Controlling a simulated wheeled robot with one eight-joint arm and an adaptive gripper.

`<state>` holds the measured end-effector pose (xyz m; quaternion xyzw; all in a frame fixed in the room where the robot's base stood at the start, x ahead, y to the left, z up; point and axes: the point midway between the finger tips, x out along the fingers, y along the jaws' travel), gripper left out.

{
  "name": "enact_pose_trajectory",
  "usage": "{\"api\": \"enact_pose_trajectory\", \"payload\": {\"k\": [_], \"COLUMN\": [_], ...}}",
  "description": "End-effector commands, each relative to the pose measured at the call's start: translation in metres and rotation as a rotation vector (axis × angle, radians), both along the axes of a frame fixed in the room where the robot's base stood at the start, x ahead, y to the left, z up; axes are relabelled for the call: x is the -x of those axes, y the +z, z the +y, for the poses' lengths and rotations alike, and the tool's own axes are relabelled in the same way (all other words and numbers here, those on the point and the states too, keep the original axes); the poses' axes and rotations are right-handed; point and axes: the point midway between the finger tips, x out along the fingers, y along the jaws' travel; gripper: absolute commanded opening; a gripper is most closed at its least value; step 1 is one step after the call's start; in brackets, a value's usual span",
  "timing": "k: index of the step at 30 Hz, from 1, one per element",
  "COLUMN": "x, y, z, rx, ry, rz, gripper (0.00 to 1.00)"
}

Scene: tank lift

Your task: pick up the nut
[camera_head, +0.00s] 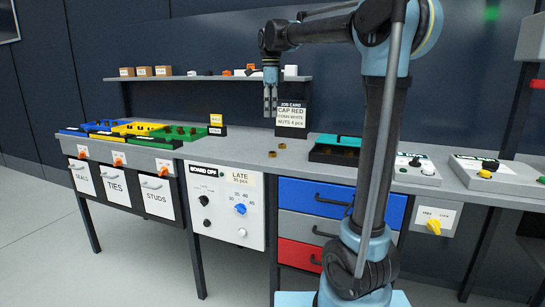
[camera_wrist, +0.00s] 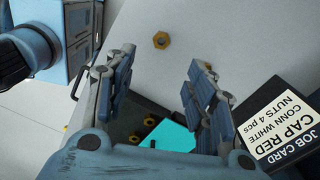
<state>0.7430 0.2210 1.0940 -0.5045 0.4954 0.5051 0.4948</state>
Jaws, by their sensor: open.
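Two small brass nuts lie on the grey bench top: one nut (camera_head: 272,154) nearer the front edge and another nut (camera_head: 283,145) just behind it. My gripper (camera_head: 270,113) points down above the bench, apart from the nuts. In the wrist view its two fingers (camera_wrist: 163,62) are spread apart with nothing held between them.
A dark tray (camera_head: 318,155) with a teal part and several brass pieces stands right of the nuts. The job card (camera_head: 291,115) stands behind the gripper. Coloured bins (camera_head: 180,133) fill the left end. The bench between bins and tray is mostly clear.

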Motion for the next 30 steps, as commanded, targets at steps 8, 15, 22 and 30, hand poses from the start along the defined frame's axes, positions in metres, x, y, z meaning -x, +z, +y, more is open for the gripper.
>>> {"api": "enact_pose_trajectory", "payload": {"k": [8,15,22,30], "x": [-0.001,-0.001,-0.001,-0.005], "y": [-0.049,-0.090,-0.109,-0.136], "z": [-0.004,-0.005,-0.005,-0.008], "rx": [0.000,0.000,0.000,0.000], "ry": [-0.003,-0.003,-0.003,-0.004], "rz": [0.000,0.000,0.000,0.000], "gripper": [0.50,0.50,0.50,0.50]}}
